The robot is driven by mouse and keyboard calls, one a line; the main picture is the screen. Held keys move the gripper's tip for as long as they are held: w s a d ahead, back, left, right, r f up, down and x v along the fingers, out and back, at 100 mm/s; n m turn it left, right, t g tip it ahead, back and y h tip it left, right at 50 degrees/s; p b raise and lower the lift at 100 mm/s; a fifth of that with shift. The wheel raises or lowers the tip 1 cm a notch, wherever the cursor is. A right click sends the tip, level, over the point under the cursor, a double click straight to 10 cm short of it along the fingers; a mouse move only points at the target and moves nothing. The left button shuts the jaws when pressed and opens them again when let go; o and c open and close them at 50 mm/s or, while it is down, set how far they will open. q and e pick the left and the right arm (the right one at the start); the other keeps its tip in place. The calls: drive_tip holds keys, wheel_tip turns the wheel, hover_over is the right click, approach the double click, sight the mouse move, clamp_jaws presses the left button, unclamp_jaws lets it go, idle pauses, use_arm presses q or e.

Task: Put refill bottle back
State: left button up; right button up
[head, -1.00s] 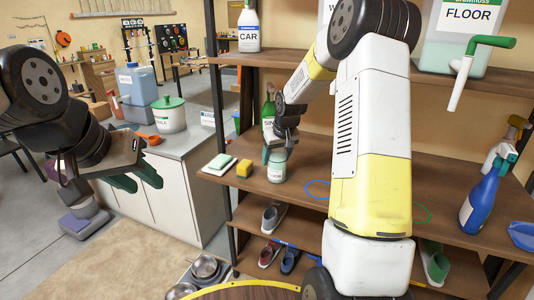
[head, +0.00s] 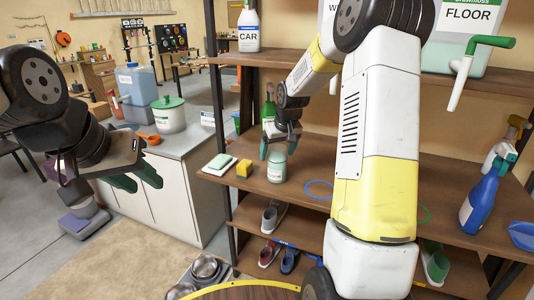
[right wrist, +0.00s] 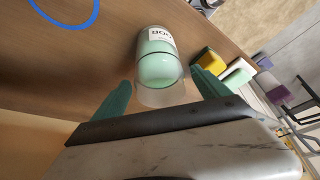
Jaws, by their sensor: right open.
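A small clear bottle (head: 277,166) with pale green liquid and a white label stands on the middle shelf. My right gripper (head: 279,148) is above it, open, with fingers on either side of its top. In the right wrist view the bottle (right wrist: 158,62) lies between the spread green fingers (right wrist: 162,90), with gaps at both sides. Its label is only partly readable. My left gripper (head: 138,182) is open and empty at the left, away from the shelf.
A yellow sponge (head: 244,168) and a green-white sponge (head: 220,164) lie left of the bottle. A blue ring (head: 318,190) is marked on the shelf to its right. A green spray bottle (head: 269,108) stands behind. A FLOOR jug (head: 462,45) stands on the upper shelf.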

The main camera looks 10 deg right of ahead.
drive_tip(key=v, duration=0.9)
drive_tip(key=s+a+r, duration=0.1)
drive_tip(key=s+r, duration=0.1)
drive_tip(key=s, duration=0.8)
drive_tip(key=s+a+r+m+t+y, duration=0.1)
drive_tip(key=s+a+r, duration=0.1)
drive_tip(key=s, duration=0.8)
drive_tip(key=s+a+r, duration=0.2)
drive_tip(key=s+r, duration=0.1)
drive_tip(key=s, duration=0.6)
drive_tip(key=shift+s+a+r+m+t, duration=0.2)
drive_tip(key=shift+s+m+t, duration=0.1)
drive_tip(key=shift+s, duration=0.1)
